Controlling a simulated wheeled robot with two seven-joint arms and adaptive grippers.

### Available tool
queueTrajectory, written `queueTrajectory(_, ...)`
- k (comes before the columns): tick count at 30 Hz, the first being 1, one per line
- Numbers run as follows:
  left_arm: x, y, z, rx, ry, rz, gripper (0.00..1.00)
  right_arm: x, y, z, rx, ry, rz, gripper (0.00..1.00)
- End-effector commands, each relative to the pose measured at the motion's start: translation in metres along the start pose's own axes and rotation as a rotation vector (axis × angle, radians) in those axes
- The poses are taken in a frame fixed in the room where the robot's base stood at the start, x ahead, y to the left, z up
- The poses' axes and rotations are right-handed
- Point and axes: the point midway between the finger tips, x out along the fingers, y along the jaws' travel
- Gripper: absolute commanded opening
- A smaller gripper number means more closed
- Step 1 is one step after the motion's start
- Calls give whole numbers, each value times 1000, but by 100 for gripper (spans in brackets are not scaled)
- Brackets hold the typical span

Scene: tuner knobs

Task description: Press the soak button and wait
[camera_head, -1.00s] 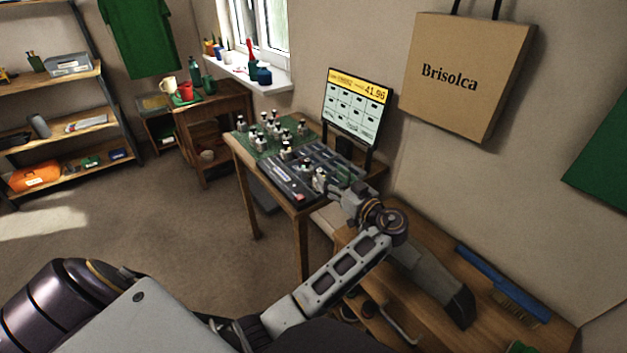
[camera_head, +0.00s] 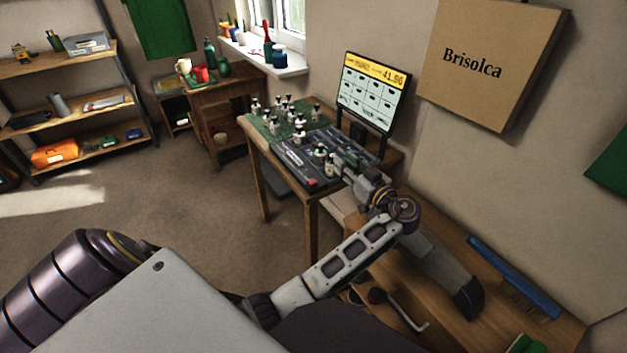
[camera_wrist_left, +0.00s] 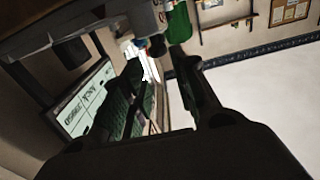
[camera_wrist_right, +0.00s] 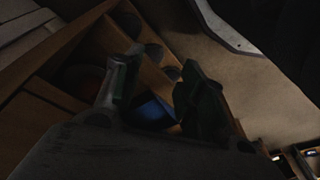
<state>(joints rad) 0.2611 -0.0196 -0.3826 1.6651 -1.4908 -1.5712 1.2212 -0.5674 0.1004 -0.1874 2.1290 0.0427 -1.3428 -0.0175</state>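The dark control panel (camera_head: 290,160) with several knobs lies on the small wooden table. A small red part (camera_head: 311,183) sits at its front corner; I cannot tell which control is the soak button. My left gripper (camera_head: 338,158) is over the panel's right side, its fingertips close to the knobs; contact is unclear. In the left wrist view its fingers (camera_wrist_left: 158,85) stand apart with nothing seen held. A lit screen (camera_head: 372,92) reading 41.96 stands behind the panel. My right gripper shows only in the right wrist view (camera_wrist_right: 150,90), fingers apart, over dark wooden compartments.
A shelf (camera_head: 70,65) stands at far left. The floor between is clear.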

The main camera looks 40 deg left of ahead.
Motion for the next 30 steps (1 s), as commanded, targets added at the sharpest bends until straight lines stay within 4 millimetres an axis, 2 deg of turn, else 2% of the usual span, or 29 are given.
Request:
queueTrajectory(1,0,0,0,0,0,0,18,0,0,-2,0,3,1,40)
queueTrajectory(5,0,0,0,0,0,0,1,-1,1,-5,-1,8,2,40)
queueTrajectory(6,0,0,0,0,0,0,0,-1,1,-5,-1,8,2,40)
queueTrajectory(30,0,0,0,0,0,0,0,2,-1,6,1,-10,-2,40)
